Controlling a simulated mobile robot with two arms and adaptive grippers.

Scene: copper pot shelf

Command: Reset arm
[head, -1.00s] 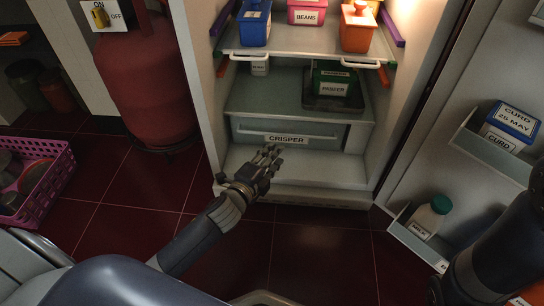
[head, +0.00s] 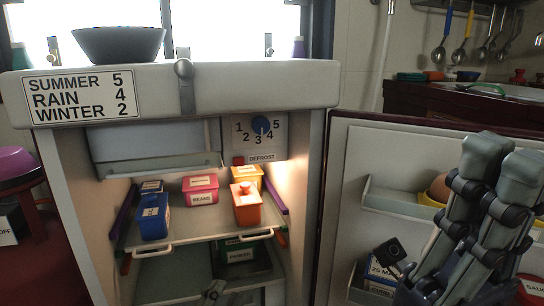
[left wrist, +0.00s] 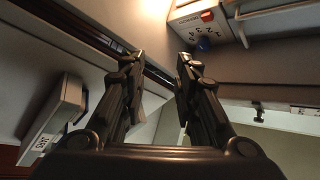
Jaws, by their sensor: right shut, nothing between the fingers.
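My left gripper (head: 213,291) shows only in part at the bottom edge of the head view, low in front of the open fridge's lower shelf. In the left wrist view its two fingers (left wrist: 161,65) stand apart with nothing between them. My right gripper (head: 505,160) is large and near at the right of the head view, pointing up, in front of the fridge door. Its fingers are together and hold nothing. The lower part of my left arm is out of the head view.
The open fridge has a shelf (head: 190,238) with a blue box (head: 153,218), a pink box (head: 202,190) and an orange box (head: 246,207). The open door (head: 345,190) stands at the right with door racks. A dark bowl (head: 118,45) sits on top.

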